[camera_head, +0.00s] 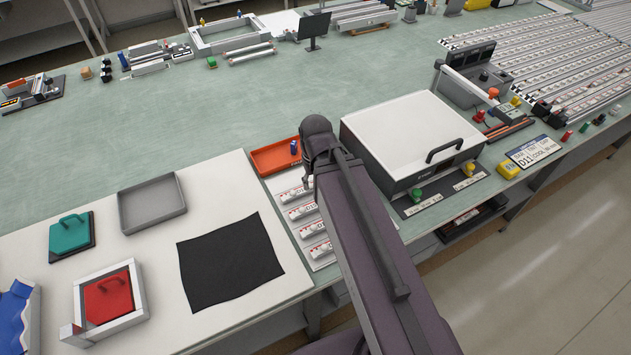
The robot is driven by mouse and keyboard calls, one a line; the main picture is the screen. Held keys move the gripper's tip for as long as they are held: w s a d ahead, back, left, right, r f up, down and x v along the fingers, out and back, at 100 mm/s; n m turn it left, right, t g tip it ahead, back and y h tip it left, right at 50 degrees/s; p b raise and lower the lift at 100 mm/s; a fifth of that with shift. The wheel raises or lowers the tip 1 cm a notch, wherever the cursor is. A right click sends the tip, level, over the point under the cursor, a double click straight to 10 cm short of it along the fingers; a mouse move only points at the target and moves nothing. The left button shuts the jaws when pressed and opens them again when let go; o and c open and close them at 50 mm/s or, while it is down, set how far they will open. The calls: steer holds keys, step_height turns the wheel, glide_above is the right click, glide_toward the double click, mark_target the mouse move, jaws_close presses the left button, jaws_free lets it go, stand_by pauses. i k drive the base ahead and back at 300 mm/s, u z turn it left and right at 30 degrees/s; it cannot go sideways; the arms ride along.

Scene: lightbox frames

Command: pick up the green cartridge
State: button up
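A green, teal-toned cartridge (67,234) with a loop handle on top lies flat on a dark base (86,251) at the left of the white board. A red cartridge-like piece (122,294) with a similar handle sits inside a white frame (139,276) in front of it. My arm rises from the bottom right to a dark joint near the middle of the view. My gripper does not show, so its state and any contents are hidden.
A grey tray (152,228) stands right of the green cartridge, and a black cloth (230,262) lies further right. An orange tray (274,157) and a white-lidded box (408,132) stand near my arm. A blue object (17,315) is at the left edge.

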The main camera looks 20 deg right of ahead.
mark_target(585, 126)
steer(key=z, duration=0.5)
steer(key=k, duration=1.35)
steer(key=z, duration=1.15)
steer(key=i, duration=0.7)
steer(key=z, duration=0.5)
steer(key=i, duration=1.5)
steer(key=u, duration=0.5)
